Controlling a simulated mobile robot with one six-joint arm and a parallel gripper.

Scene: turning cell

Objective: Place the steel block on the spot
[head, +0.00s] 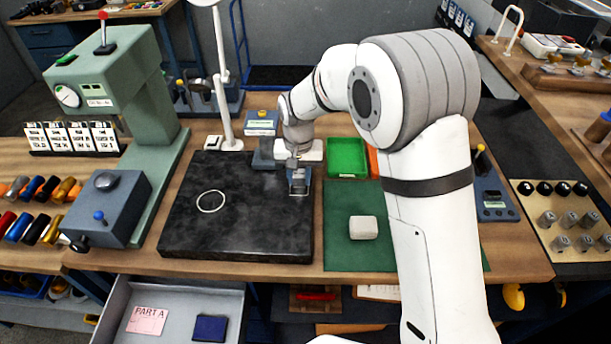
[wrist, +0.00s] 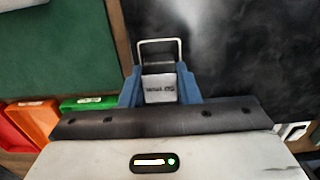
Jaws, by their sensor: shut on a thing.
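My gripper (head: 298,188) is over the right back part of the black stone plate (head: 240,235). In the wrist view its blue fingers (wrist: 160,92) are shut on the steel block (wrist: 159,88), a small grey block with faint lettering. A thin wire-like loop (wrist: 160,41) shows just beyond the block; I cannot tell what it belongs to. The spot, a white ring outline (head: 211,201), lies bare on the left half of the plate, left of my gripper. The ring does not show in the wrist view. Whether the block touches the plate is unclear.
A green mat (head: 345,255) with a pale block (head: 363,228) lies right of the plate. A green bin (head: 347,158) stands behind the mat. A green press (head: 120,100) and blue-grey box (head: 110,207) stand left. A white post (head: 225,100) rises behind the plate.

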